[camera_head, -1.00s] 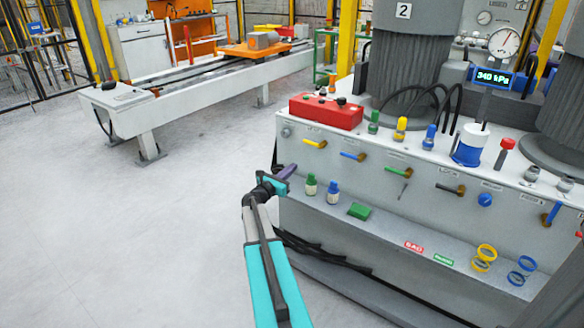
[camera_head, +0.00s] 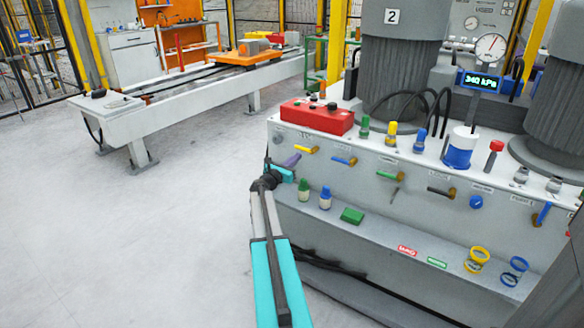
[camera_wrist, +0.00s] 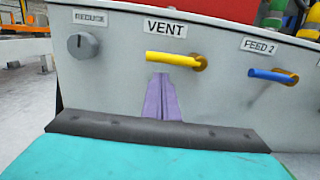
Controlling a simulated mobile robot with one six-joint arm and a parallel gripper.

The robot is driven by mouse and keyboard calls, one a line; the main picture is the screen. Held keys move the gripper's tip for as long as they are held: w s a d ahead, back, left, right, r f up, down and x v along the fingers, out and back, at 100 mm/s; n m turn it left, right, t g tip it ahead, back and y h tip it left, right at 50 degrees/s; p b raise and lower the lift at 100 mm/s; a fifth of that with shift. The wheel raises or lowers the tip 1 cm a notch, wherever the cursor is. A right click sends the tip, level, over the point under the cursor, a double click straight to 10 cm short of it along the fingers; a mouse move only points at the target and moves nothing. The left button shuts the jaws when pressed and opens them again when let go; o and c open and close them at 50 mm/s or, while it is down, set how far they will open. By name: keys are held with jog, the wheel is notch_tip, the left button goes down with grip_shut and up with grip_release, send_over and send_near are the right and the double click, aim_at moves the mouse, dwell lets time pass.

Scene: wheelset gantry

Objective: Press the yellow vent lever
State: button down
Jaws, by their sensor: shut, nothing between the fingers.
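The yellow vent lever (camera_head: 305,151) sticks out from the front panel of the grey cabinet, below the red box. In the wrist view the lever (camera_wrist: 172,59) lies nearly level under a VENT label, with its pivot at its right end. My gripper (camera_head: 296,157) is shut and empty, its purple fingers close together and close to the lever. In the wrist view the fingertips (camera_wrist: 161,76) show just below the lever's left half. I cannot tell whether they touch it.
A blue FEED 2 lever (camera_wrist: 273,75) sits to the right and a grey REDUCE knob (camera_wrist: 83,45) to the left. A shelf with bottles (camera_head: 326,198) and a green block (camera_head: 352,215) runs below. The floor on the left (camera_head: 150,240) is clear.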

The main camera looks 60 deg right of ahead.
jog(key=shift+d+r, duration=0.1)
jog(key=shift+r, duration=0.4)
